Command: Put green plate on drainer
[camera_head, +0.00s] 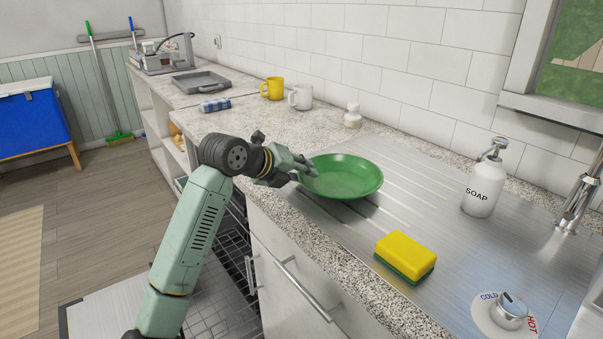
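The green plate (345,180) is at the left end of the ribbed steel draining surface (400,205) beside the sink tap. It looks about level, face up. I cannot tell whether it rests on the steel or is held just above it. My gripper (303,168) reaches in from the left, with its fingertips at the plate's left rim. The fingers overlap the rim in this view, so I cannot tell whether they are closed on it.
A yellow and green sponge (405,257) lies in front of the plate. A soap bottle (484,185) and tap (578,200) stand to the right. A white mug (301,97), yellow mug (272,88) and small white shaker (352,116) stand behind. An open dishwasher rack (225,270) is below.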

